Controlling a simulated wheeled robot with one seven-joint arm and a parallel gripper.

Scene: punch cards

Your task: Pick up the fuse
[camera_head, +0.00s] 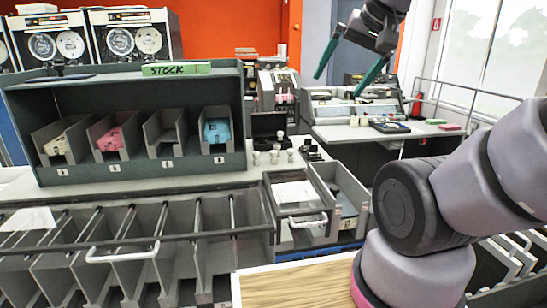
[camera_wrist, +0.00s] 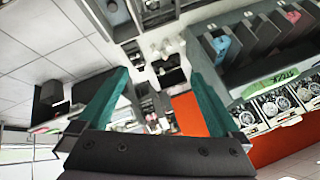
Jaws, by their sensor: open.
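My gripper (camera_head: 338,86) is raised high in the head view, over the area behind the grey counter. Its two green fingers are spread wide with nothing between them. They also show in the wrist view (camera_wrist: 156,62), far from the counter. I cannot pick out the fuse for certain. Several small pale upright pieces (camera_head: 273,157) stand on the counter beside the stock rack, too small to identify. Similar small pale pieces (camera_wrist: 158,50) show beyond the fingers in the wrist view.
The stock rack (camera_head: 120,76) holds several bins with coloured cards. An open drawer (camera_head: 296,226) and a row of metal dividers are below it. A wooden surface (camera_head: 290,285) is in front. A desk with equipment (camera_head: 350,132) stands behind, with a railing to its right.

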